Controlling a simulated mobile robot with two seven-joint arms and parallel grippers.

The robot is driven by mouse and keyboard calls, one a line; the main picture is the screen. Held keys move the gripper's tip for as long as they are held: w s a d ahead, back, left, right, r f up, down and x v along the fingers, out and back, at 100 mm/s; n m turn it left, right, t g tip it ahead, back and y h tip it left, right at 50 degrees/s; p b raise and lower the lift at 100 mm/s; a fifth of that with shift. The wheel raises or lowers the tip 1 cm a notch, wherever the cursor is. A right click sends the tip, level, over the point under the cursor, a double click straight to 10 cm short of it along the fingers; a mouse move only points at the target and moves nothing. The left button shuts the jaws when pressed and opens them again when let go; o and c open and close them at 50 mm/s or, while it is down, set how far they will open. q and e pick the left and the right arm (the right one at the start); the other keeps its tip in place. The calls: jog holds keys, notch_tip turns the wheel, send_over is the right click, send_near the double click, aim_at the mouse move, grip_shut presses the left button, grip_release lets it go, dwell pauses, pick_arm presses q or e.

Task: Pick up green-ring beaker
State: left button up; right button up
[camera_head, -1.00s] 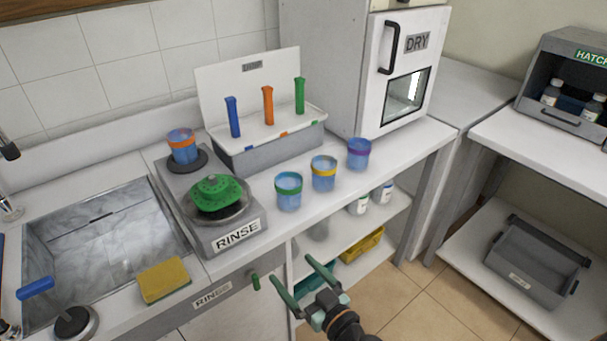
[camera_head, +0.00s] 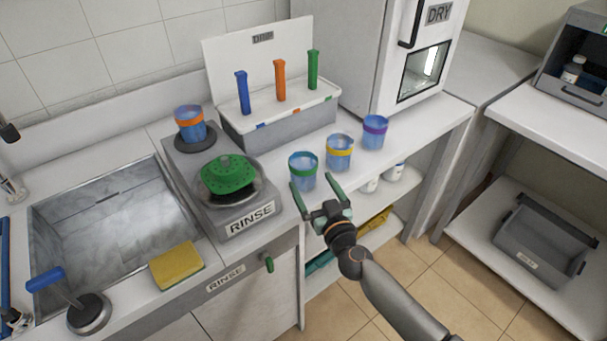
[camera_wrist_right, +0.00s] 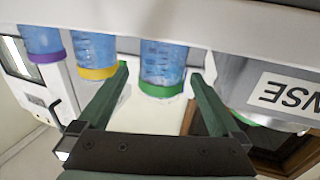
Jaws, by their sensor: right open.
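The green-ring beaker (camera_head: 303,172) stands upright on the white counter, a blue see-through cup with a green band near its rim. It also shows in the right wrist view (camera_wrist_right: 163,66), where the picture is upside down. My right gripper (camera_head: 314,191) is open and empty at the counter's front edge, just in front of this beaker. In the right wrist view its two green fingers (camera_wrist_right: 160,82) point toward the beaker, one to each side of it. I cannot tell whether the fingertips reach past its near wall. My left gripper is not in view.
A yellow-ring beaker (camera_head: 339,153) and a purple-ring beaker (camera_head: 375,132) stand to the right. A tube rack (camera_head: 285,125) is at the back.

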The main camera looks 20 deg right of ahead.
aim_at(309, 182)
jog(key=shift+w+a+f, duration=0.1)
jog(key=shift+w+f, duration=0.05)
jog(key=shift+w, duration=0.25)
jog(key=w, duration=0.1)
jog(key=w+b, duration=0.2)
jog(key=shift+w+a+f, duration=0.25)
jog(key=shift+w+f, duration=0.05)
jog(key=shift+w, duration=0.4)
jog(key=shift+r, duration=0.1)
jog(key=c, duration=1.2)
jog(key=shift+r, duration=0.1)
